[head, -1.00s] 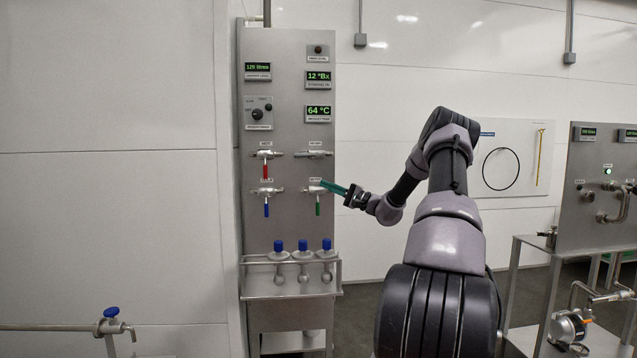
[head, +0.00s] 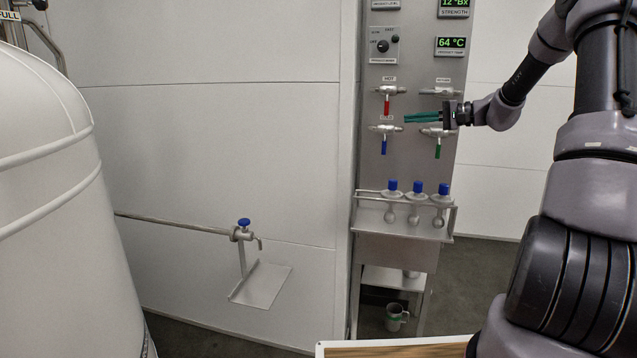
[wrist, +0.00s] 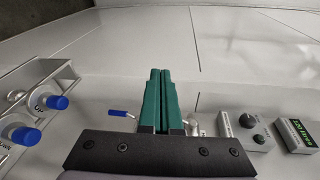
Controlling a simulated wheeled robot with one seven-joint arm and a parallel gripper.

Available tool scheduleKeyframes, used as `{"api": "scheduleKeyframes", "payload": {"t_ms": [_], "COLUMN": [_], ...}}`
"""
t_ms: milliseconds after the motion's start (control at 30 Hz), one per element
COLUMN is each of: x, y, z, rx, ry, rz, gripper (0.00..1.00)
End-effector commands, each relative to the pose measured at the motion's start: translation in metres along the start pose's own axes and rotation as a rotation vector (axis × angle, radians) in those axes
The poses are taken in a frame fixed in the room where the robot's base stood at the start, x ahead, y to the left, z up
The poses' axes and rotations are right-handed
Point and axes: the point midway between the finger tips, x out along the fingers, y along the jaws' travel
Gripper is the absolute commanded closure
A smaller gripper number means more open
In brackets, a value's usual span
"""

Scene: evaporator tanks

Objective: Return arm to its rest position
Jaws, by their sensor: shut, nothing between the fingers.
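My gripper (head: 422,118) is in front of the grey steel panel (head: 405,72), pointing left, near the valves. Its green fingers are shut with nothing between them. They also show shut in the wrist view (wrist: 158,95). The red-handled valve (head: 387,103) is up and left of the fingertips. The blue-handled valve (head: 384,144) is below them and the green-handled valve (head: 438,148) is below the gripper body. I cannot tell how far the fingers are from the panel. My arm runs in from the right side of the head view.
A pipe tap with a blue knob (head: 244,223) is above a small shelf (head: 262,285). A large white tank (head: 50,190) fills the left. A mug (head: 396,318) stands low under the panel. White wall lies between tank and panel.

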Motion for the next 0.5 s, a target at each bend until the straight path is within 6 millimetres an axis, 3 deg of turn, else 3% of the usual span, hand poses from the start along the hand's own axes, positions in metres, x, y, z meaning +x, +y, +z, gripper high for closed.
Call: {"api": "scheduleKeyframes", "payload": {"t_ms": [33,233,500], "x": [0.01,0.022,-0.006], "y": [-0.006,-0.01,-0.01], "z": [0.027,0.119,0.224], "rx": [-0.018,-0.068,-0.186], "ry": [-0.026,-0.068,0.005], "rz": [0.083,0.395,0.73], "gripper": [1.0,1.0,1.0]}}
